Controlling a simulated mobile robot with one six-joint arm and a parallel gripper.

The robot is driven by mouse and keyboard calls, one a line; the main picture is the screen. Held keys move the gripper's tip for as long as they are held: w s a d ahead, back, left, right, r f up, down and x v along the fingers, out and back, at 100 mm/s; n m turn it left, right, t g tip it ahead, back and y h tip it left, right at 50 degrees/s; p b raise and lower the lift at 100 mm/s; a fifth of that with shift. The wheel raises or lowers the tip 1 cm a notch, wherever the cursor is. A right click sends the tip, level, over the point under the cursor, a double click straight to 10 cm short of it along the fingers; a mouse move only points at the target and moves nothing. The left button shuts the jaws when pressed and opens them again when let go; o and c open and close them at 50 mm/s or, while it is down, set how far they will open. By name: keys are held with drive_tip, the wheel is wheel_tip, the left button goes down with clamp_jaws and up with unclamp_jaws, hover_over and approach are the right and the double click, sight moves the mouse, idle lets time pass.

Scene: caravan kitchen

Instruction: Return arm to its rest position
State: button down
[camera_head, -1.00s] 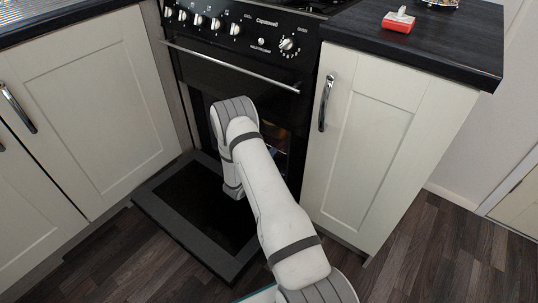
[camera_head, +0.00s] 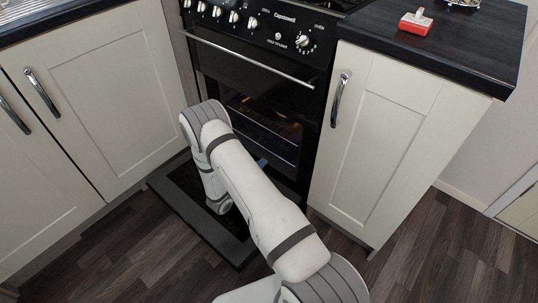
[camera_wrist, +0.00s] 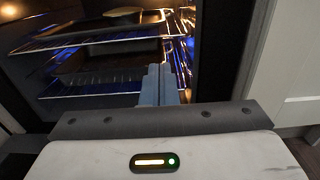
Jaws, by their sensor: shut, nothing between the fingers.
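My gripper (camera_wrist: 159,84) shows in the wrist view as two blue-grey fingers pressed together, with nothing between them. They point toward the lit interior of the open oven (camera_wrist: 100,45). In the head view my white arm bends down in front of the oven (camera_head: 262,135), over its lowered door (camera_head: 222,240). A small blue tip shows just right of the arm; most of the gripper is hidden behind the arm there.
In the wrist view a dark tray (camera_wrist: 100,62) sits on a wire rack in the oven, with another dark pan (camera_wrist: 112,20) above. Cream cupboards flank the oven at left (camera_head: 85,100) and right (camera_head: 375,150). A red-and-white item (camera_head: 415,22) lies on the right worktop.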

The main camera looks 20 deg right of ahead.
drive_tip(key=shift+s+a, duration=0.15)
drive_tip(key=shift+a, duration=0.15)
drive_tip(key=s+d+r+m+g+y+p, duration=0.1)
drive_tip(key=s+r+m+g+p, duration=0.25)
drive_tip(key=r, duration=0.75)
drive_tip(key=s+d+r+m+g+y+p, duration=0.1)
drive_tip(key=s+d+r+m+g+p, duration=0.3)
drive_tip(key=r, duration=0.7)
drive_tip(key=s+a+r+m+g+y+p, duration=0.1)
drive_tip(key=s+r+m+g+p, duration=0.3)
drive_tip(key=r, duration=0.7)
drive_tip(key=s+a+r+m+t+y+p, duration=0.2)
drive_tip(key=s+a+r+m+y+p, duration=0.2)
drive_tip(key=r, duration=0.6)
drive_tip(key=s+a+r+m+t+y+p, duration=0.1)
drive_tip(key=s+a+r+m+y+p, duration=0.2)
drive_tip(key=s+r+p, duration=0.4)
drive_tip(key=s+a+r+m+t+y+p, duration=0.2)
drive_tip(key=s+a+r+m+y+p, duration=0.2)
drive_tip(key=r, duration=1)
drive_tip(key=s+m+y+p, duration=0.1)
drive_tip(key=p, duration=0.2)
drive_tip(key=shift+s+a+r+t+y+p, duration=0.25)
drive_tip(key=shift+a+r+t+y+p, duration=0.05)
drive_tip(key=shift+t+y, duration=0.1)
drive_tip(key=shift+s, duration=0.1)
